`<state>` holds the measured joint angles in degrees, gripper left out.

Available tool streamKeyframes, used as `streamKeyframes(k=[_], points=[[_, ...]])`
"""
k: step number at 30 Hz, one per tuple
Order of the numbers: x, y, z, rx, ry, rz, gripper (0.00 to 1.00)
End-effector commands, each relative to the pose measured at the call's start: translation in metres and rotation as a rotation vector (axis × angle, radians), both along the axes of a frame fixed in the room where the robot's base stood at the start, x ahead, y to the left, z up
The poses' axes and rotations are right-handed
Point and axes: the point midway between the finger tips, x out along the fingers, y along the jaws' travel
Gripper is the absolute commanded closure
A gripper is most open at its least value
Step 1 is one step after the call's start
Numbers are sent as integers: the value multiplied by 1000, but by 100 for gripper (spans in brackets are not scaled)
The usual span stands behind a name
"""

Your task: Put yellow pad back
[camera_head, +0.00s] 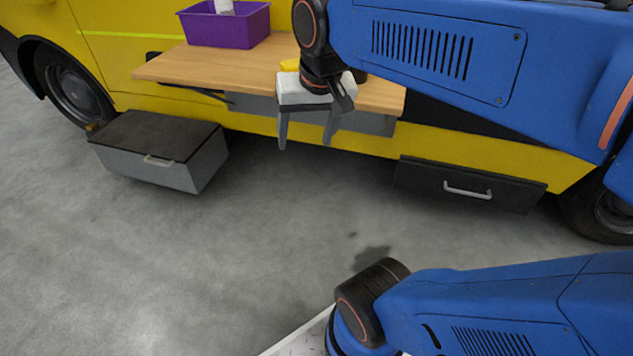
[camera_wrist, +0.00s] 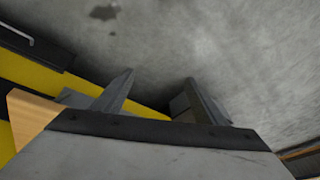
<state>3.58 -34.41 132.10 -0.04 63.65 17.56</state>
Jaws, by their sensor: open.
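A small patch of yellow (camera_head: 290,65), which may be the yellow pad, shows on the wooden shelf (camera_head: 230,68), mostly hidden behind my gripper. I cannot tell its full shape. My gripper (camera_head: 305,145) hangs in front of the shelf's front edge with its fingers pointing down, apart and with nothing between them. In the wrist view my gripper (camera_wrist: 160,77) also shows two spread, empty fingers over the grey floor. No separate pad can be made out in the wrist view.
A purple bin (camera_head: 230,27) with a white item stands on the shelf's left part. A grey drawer box (camera_head: 150,170) with a dark top juts out at the left. A dark drawer front (camera_head: 440,185) with a handle is at the right. The floor in front is clear.

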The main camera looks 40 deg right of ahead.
Motion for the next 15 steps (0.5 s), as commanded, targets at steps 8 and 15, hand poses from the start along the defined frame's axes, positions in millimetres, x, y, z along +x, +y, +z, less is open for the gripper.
streamKeyframes(k=[8, 15], points=[[-53, 16, -63, -92, -71, 289, 35], [-63, 18, -78, -115, -85, 355, 35]])
